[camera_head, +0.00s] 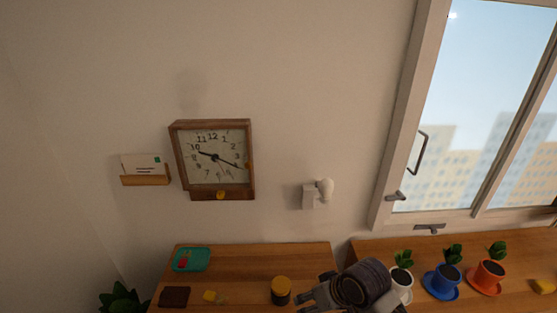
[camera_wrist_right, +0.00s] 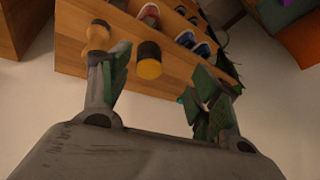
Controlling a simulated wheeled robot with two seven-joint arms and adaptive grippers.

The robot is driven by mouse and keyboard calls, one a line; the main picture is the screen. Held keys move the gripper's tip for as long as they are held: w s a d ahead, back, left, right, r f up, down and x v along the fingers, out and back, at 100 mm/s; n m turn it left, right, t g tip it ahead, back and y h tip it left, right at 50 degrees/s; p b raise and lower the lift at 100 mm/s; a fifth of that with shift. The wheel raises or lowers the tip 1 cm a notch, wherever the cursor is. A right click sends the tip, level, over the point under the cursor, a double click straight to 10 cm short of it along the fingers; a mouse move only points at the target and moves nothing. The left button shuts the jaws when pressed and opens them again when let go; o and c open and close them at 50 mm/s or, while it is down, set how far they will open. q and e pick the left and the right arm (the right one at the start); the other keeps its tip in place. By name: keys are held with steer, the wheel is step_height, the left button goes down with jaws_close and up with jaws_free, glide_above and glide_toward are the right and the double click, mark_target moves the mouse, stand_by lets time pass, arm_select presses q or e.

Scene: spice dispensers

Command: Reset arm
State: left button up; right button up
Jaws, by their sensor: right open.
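My right gripper (camera_head: 311,287) is low in the head view, over the wooden tabletop (camera_head: 285,257), just right of a dark jar with a yellow top (camera_head: 281,291). In the right wrist view my right gripper (camera_wrist_right: 160,72) has its fingers spread with nothing held between them. A dark cylinder with a yellow end (camera_wrist_right: 149,62) shows beyond the gap, apart from the fingers. A yellow and wooden dispenser (camera_wrist_right: 97,36) stands behind the left finger, which partly hides it. My left gripper is in neither view.
Potted plants in white (camera_head: 402,279), blue (camera_head: 446,277) and orange (camera_head: 489,274) stand at right. A clock (camera_head: 215,158) hangs above.

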steer(key=shift+s+d+f+m+h, duration=0.5)
steer(key=shift+s+d+f+h, duration=0.4)
steer(key=shift+s+d+f, duration=1.4)
steer(key=shift+s+d+f+m+h, duration=0.5)
steer(key=shift+s+d+f+h, duration=0.45)
steer(key=shift+s+d, duration=2.5)
step_height(320, 180, down, 35)
steer(key=d+g+b, duration=0.1)
steer(key=d+b, duration=0.1)
steer(key=s+d+f+b, duration=0.1)
steer(key=s+f, duration=1)
steer(key=s+d+f+g+b, duration=0.1)
steer(key=s+d+f, duration=0.1)
steer(key=s+f, duration=0.9)
steer(key=shift+s+d+g, duration=0.25)
steer(key=shift+s+g, duration=0.05)
steer(key=shift+s, duration=0.3)
steer(key=shift+s, duration=0.15)
